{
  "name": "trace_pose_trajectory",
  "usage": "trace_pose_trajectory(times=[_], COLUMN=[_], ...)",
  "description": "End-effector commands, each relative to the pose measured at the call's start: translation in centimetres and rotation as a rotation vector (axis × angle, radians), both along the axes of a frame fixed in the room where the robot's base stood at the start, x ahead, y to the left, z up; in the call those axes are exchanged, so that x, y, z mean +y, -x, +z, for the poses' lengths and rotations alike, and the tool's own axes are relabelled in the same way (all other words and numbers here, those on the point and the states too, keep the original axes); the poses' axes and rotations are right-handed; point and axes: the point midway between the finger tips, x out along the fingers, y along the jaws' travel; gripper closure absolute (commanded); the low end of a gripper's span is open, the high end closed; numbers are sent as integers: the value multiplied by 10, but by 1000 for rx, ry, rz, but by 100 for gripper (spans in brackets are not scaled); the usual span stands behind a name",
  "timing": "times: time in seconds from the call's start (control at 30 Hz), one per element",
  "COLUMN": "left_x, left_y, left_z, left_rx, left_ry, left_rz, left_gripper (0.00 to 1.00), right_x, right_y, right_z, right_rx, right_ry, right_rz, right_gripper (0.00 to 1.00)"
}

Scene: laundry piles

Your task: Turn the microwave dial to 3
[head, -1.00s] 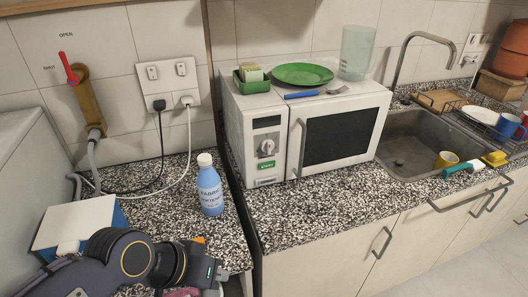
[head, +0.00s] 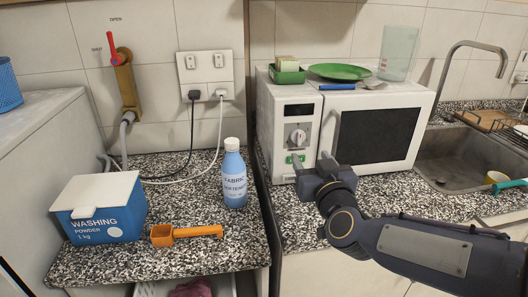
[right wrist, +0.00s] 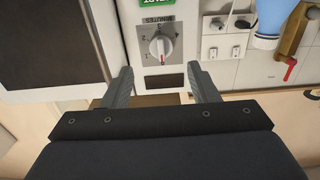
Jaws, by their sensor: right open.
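The white microwave (head: 358,97) stands on the speckled counter, with its dial (head: 298,136) on the control panel left of the dark door. The dial is a silver knob with a red mark, and it shows upside down in the right wrist view (right wrist: 161,46). My right gripper (head: 312,164) is open and empty in front of the microwave, just below the dial. In the right wrist view its two fingers (right wrist: 160,88) stand apart, with the dial beyond and between them. My left gripper is not in view.
A green plate (head: 335,71), a green box (head: 287,76) and a blue-handled utensil lie on the microwave. A fabric softener bottle (head: 234,175), washing powder box (head: 101,208) and orange scoop (head: 186,233) are on the left counter. The sink (head: 462,158) is at right.

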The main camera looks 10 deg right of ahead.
Motion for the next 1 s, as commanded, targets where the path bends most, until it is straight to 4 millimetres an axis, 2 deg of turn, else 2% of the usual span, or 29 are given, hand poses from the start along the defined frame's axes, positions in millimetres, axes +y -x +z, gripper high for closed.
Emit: trace_pose_trajectory(times=[0.17, 0.4, 0.53, 0.7, 0.9, 0.93, 1.0], left_x=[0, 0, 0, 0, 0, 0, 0], left_y=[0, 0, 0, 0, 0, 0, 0], left_z=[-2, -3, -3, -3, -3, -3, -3], left_rx=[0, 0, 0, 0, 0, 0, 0], left_ry=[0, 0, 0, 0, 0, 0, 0], left_rz=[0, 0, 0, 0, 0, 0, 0], left_gripper=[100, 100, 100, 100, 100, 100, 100], right_x=[0, 1, 2, 2, 2, 2, 2], right_y=[-17, -56, -71, -79, -79, -79, -79], right_z=[0, -1, 0, 0, 1, 1, 1], right_rx=[-8, -6, -8, -8, -8, -8, -8], right_ry=[6, 5, 4, 4, 4, 4, 4], right_rz=[-11, -10, -10, -10, -9, -9, -9], right_gripper=[46, 46, 46, 46, 46, 47, 56])
